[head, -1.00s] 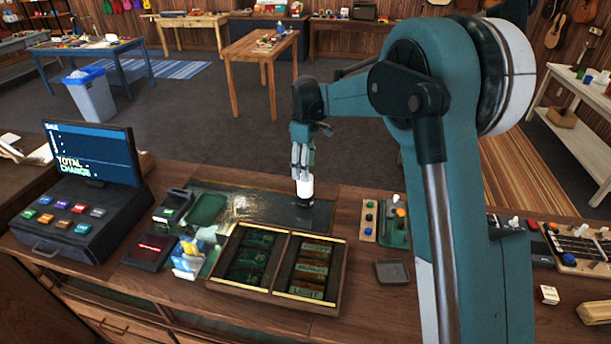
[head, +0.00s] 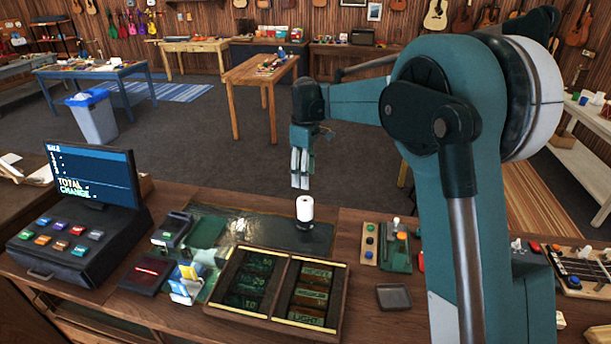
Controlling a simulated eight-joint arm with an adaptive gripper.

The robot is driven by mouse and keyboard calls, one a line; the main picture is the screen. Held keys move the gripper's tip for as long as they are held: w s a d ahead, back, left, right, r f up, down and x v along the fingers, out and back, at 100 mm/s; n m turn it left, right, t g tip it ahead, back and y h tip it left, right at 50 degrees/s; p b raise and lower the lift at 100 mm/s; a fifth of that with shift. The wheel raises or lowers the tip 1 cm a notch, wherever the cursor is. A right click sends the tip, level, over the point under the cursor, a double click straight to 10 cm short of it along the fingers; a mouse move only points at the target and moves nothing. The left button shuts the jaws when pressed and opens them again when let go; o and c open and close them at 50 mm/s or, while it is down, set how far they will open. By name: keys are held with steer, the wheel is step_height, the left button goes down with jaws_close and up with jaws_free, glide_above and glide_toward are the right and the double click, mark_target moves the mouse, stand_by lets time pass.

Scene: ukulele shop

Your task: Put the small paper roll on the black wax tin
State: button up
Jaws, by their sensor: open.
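The small white paper roll (head: 305,208) stands upright on top of the black wax tin (head: 304,225), on the dark mat (head: 265,235) of the counter. Only the lower part of the tin shows beneath the roll. My gripper (head: 300,185) is above the roll, pointing down, apart from it and empty. Its fingers look close together from this side, but it is open.
A wooden tray (head: 278,318) with dark compartments lies in front of the mat. A cash register (head: 75,230) stands at the left. A small grey dish (head: 392,297) and a green block with knobs (head: 396,255) are to the right.

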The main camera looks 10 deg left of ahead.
stand_by(0.5)
steer(key=s+d+r+m+t, duration=0.1)
steer(key=s+d+r+m, duration=0.25)
steer(key=s+d, duration=0.35)
steer(key=s+d+r+m+t, duration=0.15)
steer(key=s+d+r, duration=0.35)
steer(key=d, duration=0.5)
steer(key=s+d+r+m+t, duration=0.1)
steer(key=s+d+r+m, duration=0.2)
steer(key=s+d+r, duration=0.4)
steer(key=s+d+f+m+t, duration=0.2)
steer(key=s+d+f+m, duration=0.2)
steer(key=s+d, duration=0.5)
steer(key=s+d+f+m+t, duration=0.1)
steer(key=s+d+f+m, duration=0.3)
steer(key=s+d, duration=0.5)
steer(key=s+f, duration=0.2)
steer(key=s, duration=0.5)
steer(key=shift+d+f+t, duration=0.15)
steer(key=shift+f+t, duration=0.05)
steer(key=shift+t, duration=0.15)
steer(key=shift+s, duration=0.1)
